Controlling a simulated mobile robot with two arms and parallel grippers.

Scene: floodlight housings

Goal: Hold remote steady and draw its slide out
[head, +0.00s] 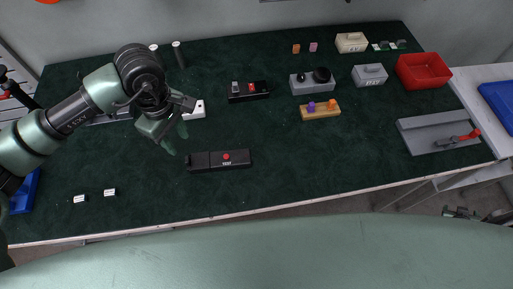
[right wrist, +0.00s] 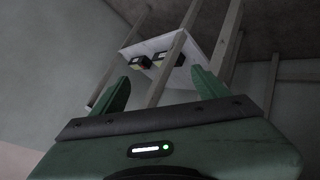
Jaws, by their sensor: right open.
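The remote (head: 232,159) is a long black box with a red button and the word TEST. It lies flat on the dark green table top, near the middle front. Its plain left part, the slide (head: 198,161), shows a seam against the body. My left gripper (head: 176,139) hangs above and left of the remote, its fingers apart and empty, not touching it. My right gripper (right wrist: 162,90) shows in the right wrist view with its fingers wide apart and nothing between them. It is away from the remote, which that view does not show.
Behind the remote are a black switch box (head: 248,91), a grey box with black knobs (head: 312,82) and a wooden block with coloured pegs (head: 320,111). A grey tray (head: 415,138) and red bin (head: 423,71) stand right. The table right of the remote is clear.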

